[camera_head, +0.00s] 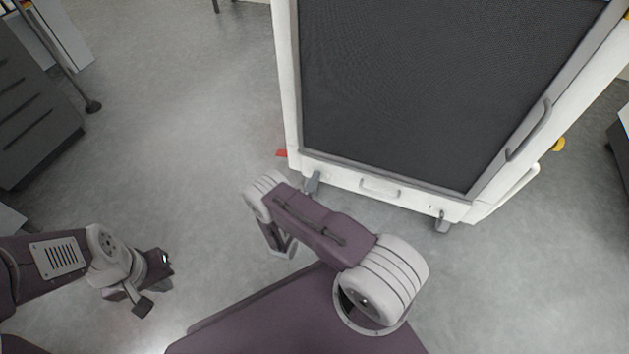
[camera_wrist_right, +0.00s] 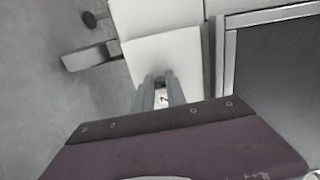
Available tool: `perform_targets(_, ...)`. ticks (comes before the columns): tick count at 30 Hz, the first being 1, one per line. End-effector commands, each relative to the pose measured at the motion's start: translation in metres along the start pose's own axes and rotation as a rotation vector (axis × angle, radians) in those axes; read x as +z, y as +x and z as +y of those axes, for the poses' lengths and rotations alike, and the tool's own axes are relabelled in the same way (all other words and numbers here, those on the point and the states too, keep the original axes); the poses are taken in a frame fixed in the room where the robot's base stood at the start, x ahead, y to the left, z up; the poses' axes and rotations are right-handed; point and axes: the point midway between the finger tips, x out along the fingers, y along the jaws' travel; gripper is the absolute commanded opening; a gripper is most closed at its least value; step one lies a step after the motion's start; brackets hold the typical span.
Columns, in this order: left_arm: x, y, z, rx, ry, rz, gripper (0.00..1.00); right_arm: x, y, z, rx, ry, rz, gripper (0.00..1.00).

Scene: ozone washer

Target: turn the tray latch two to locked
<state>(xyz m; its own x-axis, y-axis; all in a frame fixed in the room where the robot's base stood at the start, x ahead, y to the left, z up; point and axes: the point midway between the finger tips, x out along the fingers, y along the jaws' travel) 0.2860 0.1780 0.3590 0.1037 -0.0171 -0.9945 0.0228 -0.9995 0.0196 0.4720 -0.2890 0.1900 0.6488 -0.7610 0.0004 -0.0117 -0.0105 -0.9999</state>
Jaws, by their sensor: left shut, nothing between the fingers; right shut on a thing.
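A large white-framed unit (camera_head: 283,70) with a dark mesh panel (camera_head: 430,90) stands at the back right in the head view. My right gripper (camera_wrist_right: 162,92) is shut on a small piece (camera_wrist_right: 162,101) at the lower white panel (camera_wrist_right: 165,55) in the right wrist view. The piece appears to be a tray latch, but the fingers hide most of it and its turn angle cannot be told. My left gripper (camera_head: 152,285) is shut and empty at the lower left, over bare floor, far from the unit.
A grey handle (camera_head: 530,130) is on the mesh panel's right edge and a small handle (camera_head: 380,188) on the lower rail. A grey drawer cabinet (camera_head: 35,110) is at the far left. The floor between is clear.

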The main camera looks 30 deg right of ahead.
Motion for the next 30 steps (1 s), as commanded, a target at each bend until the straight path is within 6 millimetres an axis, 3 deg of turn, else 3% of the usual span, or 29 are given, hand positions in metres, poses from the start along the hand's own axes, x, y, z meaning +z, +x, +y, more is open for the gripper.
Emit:
perform_targets(4,0.000,0.000,0.000,0.000,0.000,0.000,0.00,0.001,0.000,0.000,0.001,0.000,-0.002,0.00)
perform_targets(5,0.000,0.000,0.000,0.000,0.000,0.000,0.00,0.001,0.000,0.000,0.001,0.000,-0.002,0.22)
perform_targets(7,0.000,0.000,0.000,0.000,0.000,0.000,0.00,0.001,0.000,0.000,0.001,0.000,-0.002,0.39)
perform_targets(19,-0.001,-0.007,0.000,0.000,0.000,0.000,0.00,0.001,-0.009,-0.003,0.001,0.000,-0.004,0.39)
perform_targets(30,-0.004,-0.042,0.001,0.000,0.000,0.000,0.00,0.002,-0.079,-0.003,0.000,0.001,-0.007,0.39)
